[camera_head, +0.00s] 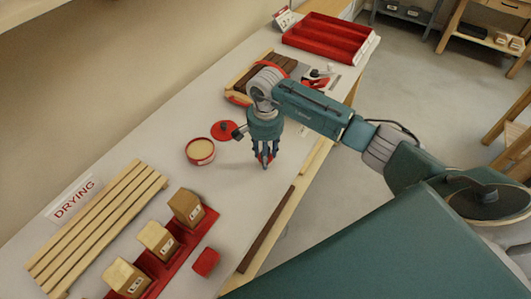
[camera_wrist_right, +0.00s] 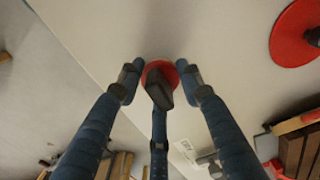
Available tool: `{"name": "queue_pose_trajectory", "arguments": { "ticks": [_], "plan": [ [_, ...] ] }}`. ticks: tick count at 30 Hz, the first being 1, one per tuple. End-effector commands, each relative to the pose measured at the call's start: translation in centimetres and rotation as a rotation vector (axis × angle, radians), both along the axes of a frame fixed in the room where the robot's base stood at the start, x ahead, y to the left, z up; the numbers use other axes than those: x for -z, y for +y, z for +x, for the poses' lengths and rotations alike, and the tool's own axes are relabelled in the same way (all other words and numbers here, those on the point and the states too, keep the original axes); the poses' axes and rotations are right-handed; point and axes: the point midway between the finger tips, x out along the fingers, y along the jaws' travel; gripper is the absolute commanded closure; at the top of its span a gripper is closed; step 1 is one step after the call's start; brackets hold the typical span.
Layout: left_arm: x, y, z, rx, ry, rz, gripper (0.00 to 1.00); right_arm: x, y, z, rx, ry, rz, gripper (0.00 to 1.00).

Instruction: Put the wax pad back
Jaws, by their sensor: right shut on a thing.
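My right gripper (camera_head: 265,160) points down over the bench, to the right of an open round tin. In the right wrist view its three fingers (camera_wrist_right: 160,85) close around a small red round thing (camera_wrist_right: 157,66), which I take to be the wax pad. The fingers hide much of it, and only a little red shows between them in the head view. The open red tin (camera_head: 200,151) holds tan wax. A flat red lid (camera_head: 224,130) with a dark knob lies just behind it, and shows in the wrist view (camera_wrist_right: 292,38). My left gripper is not in view.
A slatted drying rack (camera_head: 98,226) and wooden blocks (camera_head: 186,207) on a red tray (camera_head: 186,238) stand at the front left. A small red block (camera_head: 206,262) lies beside it. A red compartment tray (camera_head: 330,40) sits at the far end. Bench (camera_head: 228,185) near the tin is clear.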

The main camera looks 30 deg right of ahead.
Motion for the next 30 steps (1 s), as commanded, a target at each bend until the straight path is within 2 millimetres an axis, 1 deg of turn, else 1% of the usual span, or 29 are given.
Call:
{"name": "queue_pose_trajectory", "arguments": {
  "ticks": [1, 3, 9, 14, 15, 17, 18, 26, 29, 30],
  "plan": [
    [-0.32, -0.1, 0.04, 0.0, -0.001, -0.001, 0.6, 0.34, 0.0, -0.07, 0.0, 0.001, -0.001, 0.85],
    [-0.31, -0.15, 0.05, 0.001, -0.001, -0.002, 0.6, 0.66, -0.06, -0.01, -0.001, -0.001, -0.001, 0.85],
    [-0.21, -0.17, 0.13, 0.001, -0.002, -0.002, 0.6, 0.71, -0.06, 0.03, -0.001, -0.002, -0.001, 0.85],
    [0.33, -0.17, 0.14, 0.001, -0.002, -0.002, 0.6, 1.15, -0.07, 0.03, -0.001, -0.002, -0.001, 0.85],
    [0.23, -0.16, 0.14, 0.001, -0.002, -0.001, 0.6, 1.05, -0.05, 0.03, -0.001, -0.002, -0.001, 0.6],
    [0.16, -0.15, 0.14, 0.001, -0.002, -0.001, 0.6, 0.99, -0.05, 0.02, -0.001, -0.001, 0.0, 0.48],
    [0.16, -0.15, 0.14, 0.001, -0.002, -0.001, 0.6, 0.99, -0.05, 0.02, 0.0, -0.001, -0.001, 0.45],
    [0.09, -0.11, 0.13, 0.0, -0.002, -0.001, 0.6, 0.92, -0.04, 0.01, -0.001, -0.001, -0.001, 0.45],
    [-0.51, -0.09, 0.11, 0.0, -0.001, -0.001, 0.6, 0.4, -0.02, 0.0, -0.001, -0.001, -0.001, 0.45],
    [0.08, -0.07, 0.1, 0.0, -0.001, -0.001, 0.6, 0.28, -0.08, 0.13, -0.001, -0.004, -0.001, 0.45]
  ]
}}
